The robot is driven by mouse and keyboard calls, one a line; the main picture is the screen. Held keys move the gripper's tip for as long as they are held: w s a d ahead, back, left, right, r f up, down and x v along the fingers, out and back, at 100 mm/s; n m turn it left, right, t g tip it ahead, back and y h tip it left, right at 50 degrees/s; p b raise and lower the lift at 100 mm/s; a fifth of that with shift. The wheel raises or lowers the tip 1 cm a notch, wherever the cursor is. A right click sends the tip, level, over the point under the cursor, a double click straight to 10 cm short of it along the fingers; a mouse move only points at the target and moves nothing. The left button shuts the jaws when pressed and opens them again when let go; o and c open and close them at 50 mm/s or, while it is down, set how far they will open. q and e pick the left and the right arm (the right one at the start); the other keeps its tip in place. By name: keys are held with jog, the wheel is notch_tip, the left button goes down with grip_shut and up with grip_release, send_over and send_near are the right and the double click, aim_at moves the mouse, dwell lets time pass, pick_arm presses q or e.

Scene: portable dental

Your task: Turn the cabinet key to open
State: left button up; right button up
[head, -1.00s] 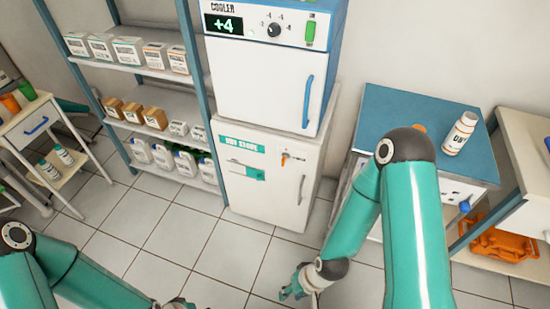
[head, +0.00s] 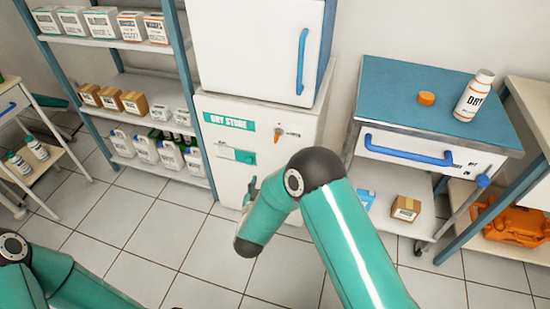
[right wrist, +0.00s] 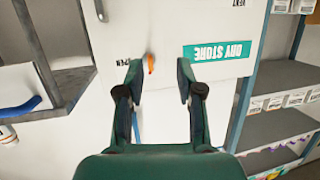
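The white cabinet (head: 225,108) with the green DRY STORE label stands under the white cooler. Its orange key (head: 277,136) sits in the door's upper right and hangs roughly downward. In the right wrist view, which is upside down, the key (right wrist: 151,63) shows near an OPEN mark. My right gripper (right wrist: 159,66) is open and empty in front of the door. The key appears between its fingertips, closer to the left-hand one; contact cannot be told. In the head view my right arm mostly hides this gripper and the lower door. Only my left arm shows, its gripper out of view.
The cooler (head: 255,45) sits on the cabinet. Shelves (head: 120,44) with boxes and bottles stand left. The tiled floor in front is clear.

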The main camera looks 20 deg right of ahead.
aim_at(275, 140)
pick_arm(q)
notch_tip(275, 140, down, 5)
jog(key=b, duration=0.3)
jog(key=shift+f+b, duration=0.2)
jog(key=shift+b, duration=0.1)
pick_arm(e)
jog(key=w+d+r+h, duration=0.1)
jog(key=w+d, duration=0.2)
jog(key=w, duration=0.1)
jog(key=w+d+r+m+t+h, duration=0.1)
jog(key=w+d, duration=0.1)
jog(key=w, duration=0.3)
jog(key=w+d+r+m+h, duration=0.1)
jog(key=w+d+h, duration=0.1)
jog(key=w, duration=0.3)
jog(key=shift+d, duration=0.8)
jog(key=shift+c, duration=0.3)
grip_shut()
